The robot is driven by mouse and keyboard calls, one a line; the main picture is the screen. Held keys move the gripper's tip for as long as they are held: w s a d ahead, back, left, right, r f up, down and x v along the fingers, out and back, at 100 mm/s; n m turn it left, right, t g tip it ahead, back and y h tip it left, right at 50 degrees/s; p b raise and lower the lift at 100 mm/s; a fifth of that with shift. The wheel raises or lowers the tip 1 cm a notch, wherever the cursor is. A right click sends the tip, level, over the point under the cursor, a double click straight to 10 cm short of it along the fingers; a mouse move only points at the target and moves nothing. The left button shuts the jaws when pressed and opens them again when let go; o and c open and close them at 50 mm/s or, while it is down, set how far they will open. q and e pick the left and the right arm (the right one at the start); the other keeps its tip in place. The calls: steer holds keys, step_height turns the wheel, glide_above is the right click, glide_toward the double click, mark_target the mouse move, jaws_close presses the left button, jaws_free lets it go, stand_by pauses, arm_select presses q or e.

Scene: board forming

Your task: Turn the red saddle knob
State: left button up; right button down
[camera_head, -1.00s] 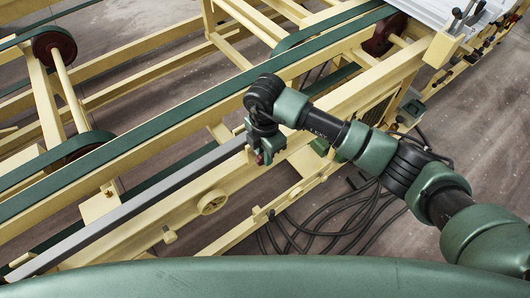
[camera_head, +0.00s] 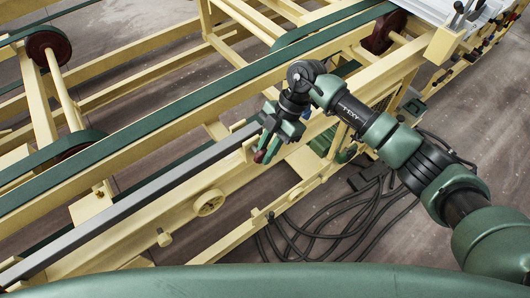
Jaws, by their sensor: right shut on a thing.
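The red saddle knob (camera_head: 260,156) shows as a small red spot at the near side of the cream machine frame, by the end of the grey rail. My right gripper (camera_head: 264,150) reaches in from the right and is shut on the knob. Its wrist is tilted, with the fingers pointing down and to the left. The fingers hide most of the knob, so its turn angle cannot be read. My left gripper is not in view.
The grey rail (camera_head: 95,224) runs down to the lower left beside green belts (camera_head: 150,128). Black cables (camera_head: 335,228) lie on the floor below my right arm.

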steer(key=shift+w+g+y+b, duration=0.1)
steer(key=shift+g+y+b, duration=0.25)
steer(key=shift+y, duration=0.25)
steer(key=c, duration=1.6)
jaws_free()
steer(key=b+v, duration=0.2)
steer(key=v, duration=0.5)
steer(key=shift+d+r, duration=0.25)
steer(key=shift+r, duration=0.05)
steer(key=shift+w, duration=0.15)
